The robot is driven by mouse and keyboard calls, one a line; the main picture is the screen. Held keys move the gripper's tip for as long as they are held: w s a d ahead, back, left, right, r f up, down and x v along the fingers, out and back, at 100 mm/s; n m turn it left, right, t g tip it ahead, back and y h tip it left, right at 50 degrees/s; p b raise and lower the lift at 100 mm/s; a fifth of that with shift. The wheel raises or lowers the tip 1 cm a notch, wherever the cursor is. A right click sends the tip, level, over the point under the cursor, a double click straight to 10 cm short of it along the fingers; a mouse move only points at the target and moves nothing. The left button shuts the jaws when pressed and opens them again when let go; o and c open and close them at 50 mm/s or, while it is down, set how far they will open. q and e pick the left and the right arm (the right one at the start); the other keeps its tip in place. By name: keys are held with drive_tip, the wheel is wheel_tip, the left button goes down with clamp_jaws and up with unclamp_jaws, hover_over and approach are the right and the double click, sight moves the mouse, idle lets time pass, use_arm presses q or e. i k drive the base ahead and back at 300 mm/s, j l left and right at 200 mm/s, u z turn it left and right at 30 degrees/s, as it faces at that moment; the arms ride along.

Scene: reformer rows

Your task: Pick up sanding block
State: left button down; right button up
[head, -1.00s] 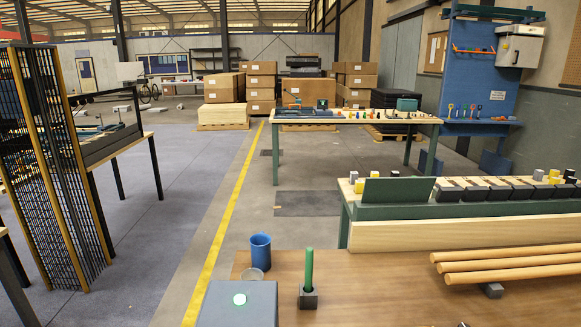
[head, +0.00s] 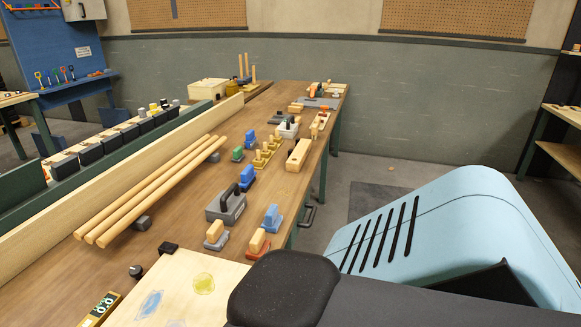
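Several small hand-tool blocks lie on the wooden workbench (head: 185,215) in the head view. Near its right edge are a block with a wooden top on a grey base (head: 214,236), a wooden-topped block on a red base (head: 258,244) and a blue block on a grey base (head: 271,217). Farther back are a blue block (head: 247,178), a green block (head: 238,154) and a plain wooden block (head: 298,155). I cannot tell for certain which is the sanding block. Neither gripper shows in the head view.
A grey caddy with a handle (head: 227,207) stands among the blocks. Three long wooden dowels (head: 160,185) lie on the left part of the bench, beside a long pale board (head: 110,185). A light panel with colored patches (head: 175,290) covers the near end.

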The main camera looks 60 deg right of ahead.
sight(259, 246)
drive_tip(key=z, duration=0.4)
drive_tip(key=k+z, duration=0.15)
drive_tip(key=z, duration=0.25)
drive_tip(key=k+z, duration=0.1)
drive_tip(key=z, duration=0.75)
drive_tip(key=k, duration=0.05)
